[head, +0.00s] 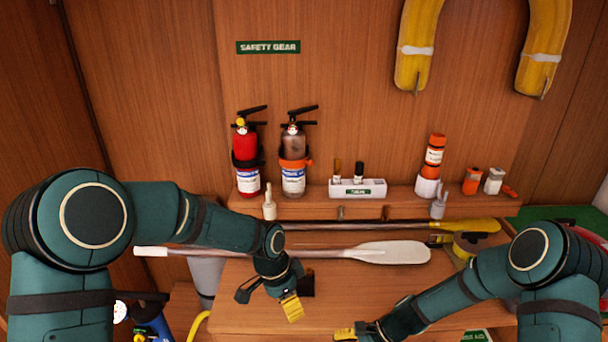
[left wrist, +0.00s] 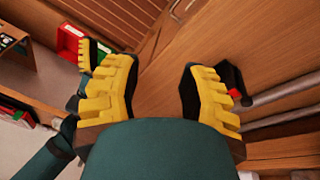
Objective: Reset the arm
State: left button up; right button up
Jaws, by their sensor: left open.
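My left arm comes in from the left in the head view and bends down at the wrist. My left gripper (head: 271,298) hangs above the wooden bench, its yellow-padded fingers apart and nothing between them. In the left wrist view the two fingers of the left gripper (left wrist: 163,82) stand wide apart over bare wood. My right arm comes in from the lower right. My right gripper (head: 357,333) is low at the bottom edge of the head view, with one yellow pad showing and the rest cut off or hidden, so its opening cannot be judged.
A white-bladed paddle (head: 392,252) and a yellow-bladed one (head: 468,226) lie behind the grippers. A red extinguisher (head: 247,147), a brown extinguisher (head: 293,146), a white holder (head: 358,189) and an orange-white canister (head: 433,156) stand along the back ledge.

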pick_arm(q)
jog(key=s+a+f+n+t+b, duration=0.1)
jog(key=s+a+f+n+b, duration=0.2)
jog(key=s+f+n, duration=0.4)
jog(key=s+a+f+n+t+h+b, duration=0.1)
jog(key=s+a+f+n+b, duration=0.1)
jog(key=s+f+n, duration=0.5)
jog(key=s+a+f, duration=0.1)
jog(key=s+f, duration=0.3)
jog(key=f, duration=0.5)
jog(key=shift+a+f+b, duration=0.15)
jog(key=shift+a+b, duration=0.15)
jog(key=shift+b, duration=0.1)
pick_arm(e)
jog(key=s+f+n+t+h, duration=0.3)
jog(key=s+f+n+h, duration=0.2)
jog(key=s+f+n, duration=0.4)
jog(key=s+n, duration=0.2)
jog(key=s, duration=0.1)
jog(key=shift+s+f+n, duration=0.25)
jog(key=shift+f+n, duration=0.1)
jog(key=shift+n, duration=0.05)
